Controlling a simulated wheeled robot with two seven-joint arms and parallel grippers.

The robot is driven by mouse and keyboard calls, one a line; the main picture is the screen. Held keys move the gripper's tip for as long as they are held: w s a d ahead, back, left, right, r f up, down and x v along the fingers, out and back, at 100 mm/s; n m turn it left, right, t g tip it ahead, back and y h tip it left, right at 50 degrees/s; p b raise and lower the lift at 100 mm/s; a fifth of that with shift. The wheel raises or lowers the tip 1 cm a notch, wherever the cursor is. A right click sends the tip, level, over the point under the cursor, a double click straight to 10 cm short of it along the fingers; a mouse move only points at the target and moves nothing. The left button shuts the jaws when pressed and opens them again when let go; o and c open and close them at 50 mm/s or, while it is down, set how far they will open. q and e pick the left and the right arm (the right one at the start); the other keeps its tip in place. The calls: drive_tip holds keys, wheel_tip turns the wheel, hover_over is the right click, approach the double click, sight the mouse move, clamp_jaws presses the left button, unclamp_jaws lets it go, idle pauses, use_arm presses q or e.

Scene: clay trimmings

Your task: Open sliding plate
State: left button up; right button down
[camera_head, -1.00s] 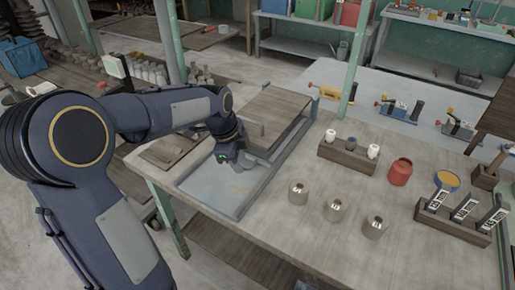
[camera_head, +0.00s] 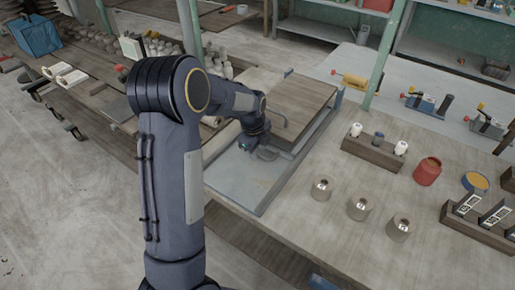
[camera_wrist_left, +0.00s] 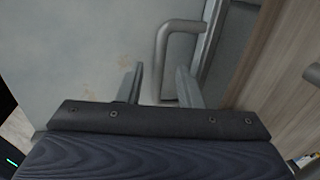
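A grey metal plate (camera_head: 236,178) with faint rust stains lies in a metal frame on the workbench; it also shows in the left wrist view (camera_wrist_left: 75,50). A wooden board (camera_head: 295,98) covers the frame's far part; its edge shows in the left wrist view (camera_wrist_left: 285,70). A bent metal handle (camera_wrist_left: 165,40) stands by the plate's edge, close to the board. My left gripper (camera_head: 254,150) is low over the plate at this handle. In the left wrist view its two fingers (camera_wrist_left: 160,88) are apart, with the handle's lower part between them; contact is unclear. My right gripper is out of view.
Three metal cylinders (camera_head: 358,208) stand on the bench to the right. Behind them are a wooden rack (camera_head: 372,152) with small pots, a red jar (camera_head: 428,171) and a yellow-topped tin (camera_head: 475,182). A green post (camera_head: 388,55) rises behind the bench.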

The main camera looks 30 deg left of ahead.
use_arm(q)
clamp_jaws()
drive_tip(key=shift+s, duration=0.15)
